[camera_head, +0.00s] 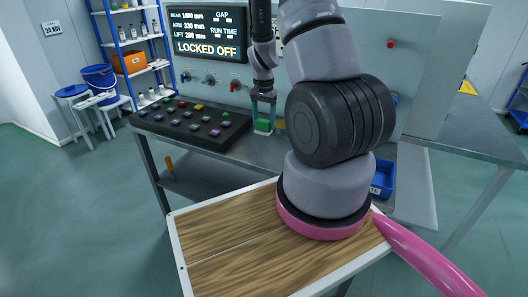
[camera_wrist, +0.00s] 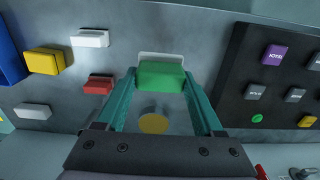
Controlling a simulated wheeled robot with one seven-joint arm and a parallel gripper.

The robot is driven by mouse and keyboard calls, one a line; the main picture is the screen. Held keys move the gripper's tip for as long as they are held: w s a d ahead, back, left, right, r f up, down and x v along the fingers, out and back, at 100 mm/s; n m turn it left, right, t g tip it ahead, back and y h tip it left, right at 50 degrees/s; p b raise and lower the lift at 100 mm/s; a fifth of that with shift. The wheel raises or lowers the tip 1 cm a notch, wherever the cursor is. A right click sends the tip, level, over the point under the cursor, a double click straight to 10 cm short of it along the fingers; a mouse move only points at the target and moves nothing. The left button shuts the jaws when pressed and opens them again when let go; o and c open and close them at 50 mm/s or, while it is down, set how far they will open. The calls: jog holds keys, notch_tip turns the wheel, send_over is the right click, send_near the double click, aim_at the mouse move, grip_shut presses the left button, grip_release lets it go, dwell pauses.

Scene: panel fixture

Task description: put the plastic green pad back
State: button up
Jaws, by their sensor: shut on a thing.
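The green pad (camera_wrist: 161,76) is between the two teal fingers of my gripper (camera_wrist: 160,82) in the wrist view. A pale plate edge shows just behind the pad. In the head view, my gripper (camera_head: 263,112) points down over the grey bench, with the green pad (camera_head: 262,126) at its fingertips. The pad is to the right of a dark board (camera_head: 205,133) carrying several coloured and grey pads. Whether the pad touches the bench is unclear. In the wrist view the board (camera_wrist: 240,118) is to the right, apart from the held pad.
Yellow (camera_wrist: 45,62), white (camera_wrist: 90,38) and red (camera_wrist: 98,85) blocks sit left of my gripper in the wrist view. A yellow disc (camera_wrist: 152,124) shows between the fingers. An upright panel with a "LOCKED OFF" display (camera_head: 207,47) stands behind the bench. A blue bin (camera_head: 383,178) is at right.

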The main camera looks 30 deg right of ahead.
notch_tip(320, 180, down, 9)
jog(key=shift+d, duration=0.15)
jog(key=shift+f, duration=0.35)
jog(key=shift+c, duration=0.6)
jog(key=o, duration=1.3)
jog(key=shift+w+r, duration=0.1)
jog(key=shift+r, duration=0.05)
